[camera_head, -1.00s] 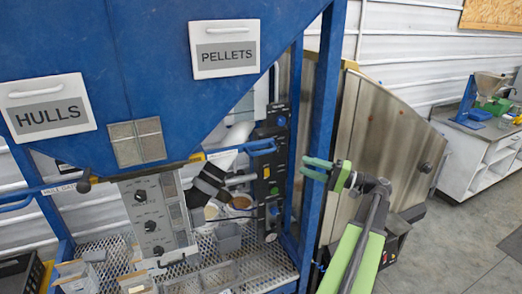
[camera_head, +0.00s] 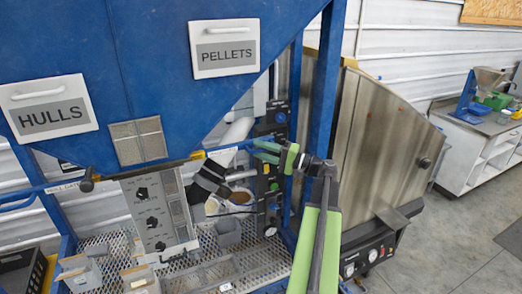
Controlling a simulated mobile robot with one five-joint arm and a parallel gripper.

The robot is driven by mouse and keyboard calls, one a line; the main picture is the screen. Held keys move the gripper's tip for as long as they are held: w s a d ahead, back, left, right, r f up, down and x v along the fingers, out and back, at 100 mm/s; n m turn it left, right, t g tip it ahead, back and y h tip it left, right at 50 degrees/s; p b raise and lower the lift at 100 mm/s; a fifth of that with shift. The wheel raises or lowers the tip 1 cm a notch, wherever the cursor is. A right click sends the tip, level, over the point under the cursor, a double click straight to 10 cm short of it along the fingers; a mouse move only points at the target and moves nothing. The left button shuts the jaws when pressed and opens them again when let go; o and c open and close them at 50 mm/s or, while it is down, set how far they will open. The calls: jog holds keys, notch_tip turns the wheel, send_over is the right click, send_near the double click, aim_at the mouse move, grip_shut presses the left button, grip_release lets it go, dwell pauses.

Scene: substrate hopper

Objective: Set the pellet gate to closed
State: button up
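The pellet gate's blue handle, seen earlier below the PELLETS hopper (camera_head: 225,47), is now mostly covered by my gripper. My gripper (camera_head: 266,151), with green fingers, is at the handle's place, pointing left. Its two fingertips look apart, one above the other. I cannot tell whether the handle is between them or touching them.
A black control panel (camera_head: 270,185) stands just behind and below my gripper. A blue frame post (camera_head: 322,90) rises close to its right. The HULLS gate's dark knob (camera_head: 86,185) is at left. A grey control box (camera_head: 155,215) and mesh shelf (camera_head: 255,255) are below.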

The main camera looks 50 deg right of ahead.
jog(key=shift+c, duration=0.4)
grip_shut()
dwell(0.9)
